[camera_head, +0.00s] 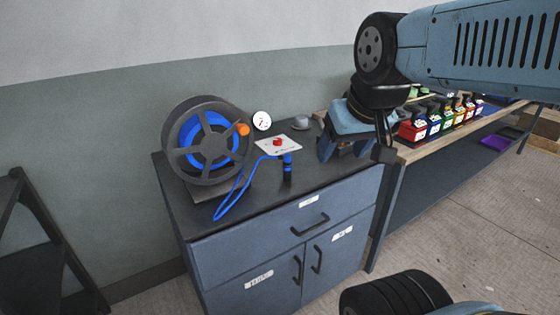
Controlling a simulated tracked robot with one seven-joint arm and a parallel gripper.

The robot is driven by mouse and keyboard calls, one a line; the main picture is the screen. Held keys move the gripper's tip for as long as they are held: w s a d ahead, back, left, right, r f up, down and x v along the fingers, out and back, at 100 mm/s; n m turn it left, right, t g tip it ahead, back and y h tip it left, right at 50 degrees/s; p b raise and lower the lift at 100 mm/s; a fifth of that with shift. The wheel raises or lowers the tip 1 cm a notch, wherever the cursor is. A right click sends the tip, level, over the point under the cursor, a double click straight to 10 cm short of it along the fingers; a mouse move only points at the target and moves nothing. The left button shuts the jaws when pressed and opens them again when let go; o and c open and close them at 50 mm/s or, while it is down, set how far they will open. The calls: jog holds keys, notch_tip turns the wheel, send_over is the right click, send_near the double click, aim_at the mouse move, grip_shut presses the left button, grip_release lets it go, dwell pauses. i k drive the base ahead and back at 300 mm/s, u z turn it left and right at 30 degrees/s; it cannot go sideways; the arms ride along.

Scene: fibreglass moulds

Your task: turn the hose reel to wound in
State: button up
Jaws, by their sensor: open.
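The hose reel (209,141) stands on the left of a dark cabinet top. It has a grey spoked wheel with an orange handle (242,129) at its right side. Blue hose is coiled on the drum, and a loose length of blue hose (233,193) loops over the cabinet top to a nozzle (287,165). My gripper (349,152) is open and empty above the right end of the cabinet, well right of the reel. Its fingers are partly hidden by its own body.
The cabinet (290,235) has a drawer and two doors with handles. A white plate with a red knob (278,142), a round gauge (262,121) and a grey dome (300,122) stand near the reel. A bench (450,135) at right holds several coloured bottles. A dark rack (35,225) stands at left.

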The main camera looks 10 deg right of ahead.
aim_at(202, 133)
jog(key=u, duration=0.6)
jog(key=k, duration=1.4)
jog(key=z, duration=0.6)
jog(key=i, duration=1)
jog(key=u, duration=0.05)
